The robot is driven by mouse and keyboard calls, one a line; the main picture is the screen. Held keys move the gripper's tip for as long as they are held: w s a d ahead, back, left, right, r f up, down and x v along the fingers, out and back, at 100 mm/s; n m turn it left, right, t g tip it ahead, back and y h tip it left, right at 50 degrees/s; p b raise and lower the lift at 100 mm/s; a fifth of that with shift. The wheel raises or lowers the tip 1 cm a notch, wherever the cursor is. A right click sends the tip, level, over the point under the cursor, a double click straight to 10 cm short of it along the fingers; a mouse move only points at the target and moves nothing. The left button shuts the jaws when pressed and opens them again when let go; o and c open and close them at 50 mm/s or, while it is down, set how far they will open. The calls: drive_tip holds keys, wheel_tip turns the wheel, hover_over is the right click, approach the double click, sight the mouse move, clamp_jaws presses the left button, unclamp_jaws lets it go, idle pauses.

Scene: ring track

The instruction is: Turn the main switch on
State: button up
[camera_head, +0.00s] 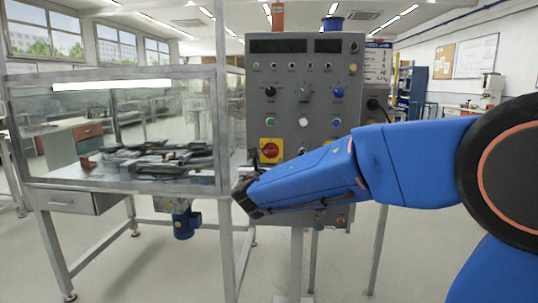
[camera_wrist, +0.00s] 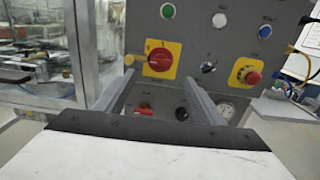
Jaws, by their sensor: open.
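The main switch appears to be the red rotary knob on a yellow plate (camera_head: 270,150), low on the left of the grey control panel (camera_head: 300,80). In the wrist view the red knob (camera_wrist: 160,59) is just beyond my fingertips, with an orange-yellow bar reaching left from it. I cannot read its setting. My gripper (camera_wrist: 158,80) is open, its two grey fingers pointing at the panel on either side below the knob, with nothing held. In the head view my gripper (camera_head: 245,190) is in front of the panel's lower left, and my arm hides the panel's lower right.
A glass-walled bench enclosure (camera_head: 120,185) stands close on the left of the panel, its metal post (camera_wrist: 85,45) near my left finger. A red push button on yellow (camera_wrist: 247,75), a green button (camera_wrist: 168,11) and black knobs are nearby. Open floor lies beneath.

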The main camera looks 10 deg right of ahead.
sight(270, 151)
drive_tip(key=x, duration=1.2)
drive_tip(key=shift+d, duration=0.1)
drive_tip(key=shift+c, duration=0.5)
drive_tip(key=c, duration=0.9)
